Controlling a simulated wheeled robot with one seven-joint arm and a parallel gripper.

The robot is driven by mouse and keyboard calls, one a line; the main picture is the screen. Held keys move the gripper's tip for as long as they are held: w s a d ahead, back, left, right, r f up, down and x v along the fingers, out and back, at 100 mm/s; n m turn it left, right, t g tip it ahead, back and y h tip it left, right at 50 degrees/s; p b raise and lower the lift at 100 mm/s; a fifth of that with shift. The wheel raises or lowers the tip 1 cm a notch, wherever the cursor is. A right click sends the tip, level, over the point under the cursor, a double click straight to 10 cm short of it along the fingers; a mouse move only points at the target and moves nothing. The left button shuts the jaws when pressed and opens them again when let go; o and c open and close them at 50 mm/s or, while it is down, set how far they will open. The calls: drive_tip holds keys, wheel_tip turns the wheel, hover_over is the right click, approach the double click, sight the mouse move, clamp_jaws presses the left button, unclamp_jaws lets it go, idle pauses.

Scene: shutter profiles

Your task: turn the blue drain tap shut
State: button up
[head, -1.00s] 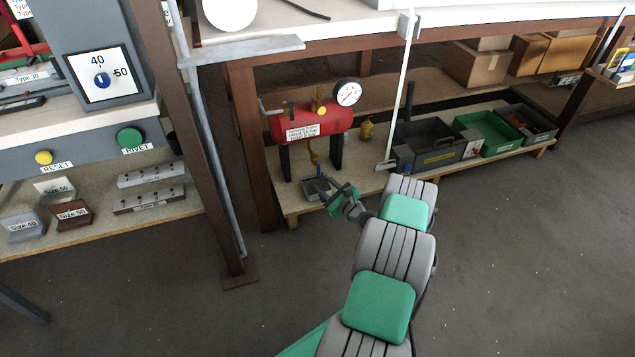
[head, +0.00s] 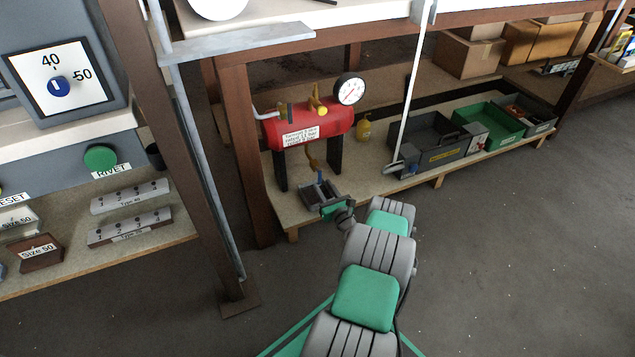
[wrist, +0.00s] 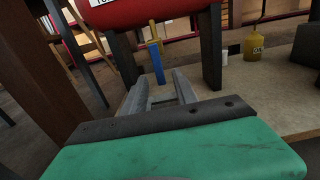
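The blue drain tap (wrist: 157,65) hangs upright below a brass fitting under the red tank (head: 305,125). It also shows small in the head view (head: 320,177). My gripper (wrist: 160,83) is open, its two grey fingers spread and pointing at the tap. In the wrist view the tap's lower end lines up with the gap between the fingertips. I cannot tell whether it is inside the gap or just beyond it. No finger visibly touches the tap. In the head view my gripper (head: 319,190) is low in front of the tank, over the shelf.
Dark legs (wrist: 211,50) carry the tank on both sides of the tap. A gauge (head: 350,88) and yellow valve (head: 319,104) sit on top. A yellow bottle (head: 364,129), a white pole (head: 411,90) and bins (head: 430,140) stand to the right. A brown post (head: 240,150) stands left.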

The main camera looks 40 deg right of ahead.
sight(320, 182)
drive_tip(key=b+x, duration=0.1)
drive_tip(key=x, duration=0.3)
clamp_jaws()
idle(0.5)
